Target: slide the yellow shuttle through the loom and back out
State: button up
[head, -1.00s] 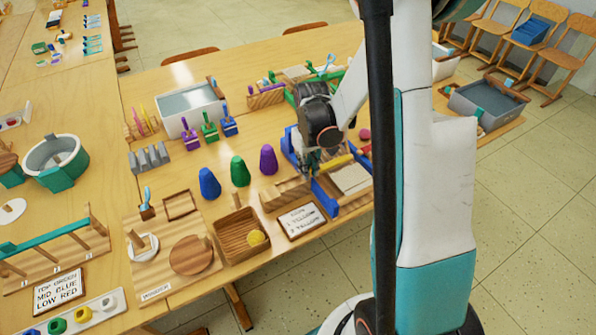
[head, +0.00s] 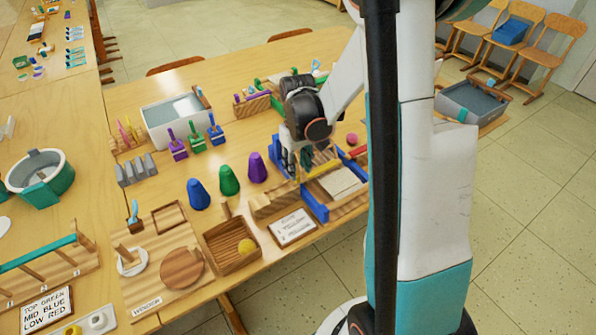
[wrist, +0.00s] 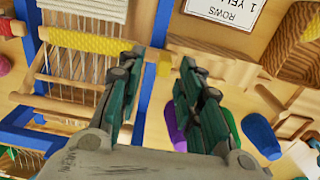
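The loom (head: 318,207) has a blue frame and stands at the table's right front edge. In the wrist view its blue side (wrist: 153,95) and pale warp threads fill the left part. A textured yellow band (wrist: 90,41) crosses the threads beside the white cloth (wrist: 90,8).
A row card (head: 293,227) and a wooden tray with a yellow ball (head: 247,246) lie left of the loom. Blue (head: 198,194), green (head: 229,180) and purple (head: 258,168) cones stand behind them. A red ball (head: 352,139) lies beyond the loom.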

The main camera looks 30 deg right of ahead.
notch_tip(320, 180, up, 9)
jog(key=shift+f, duration=0.15)
dwell(0.4)
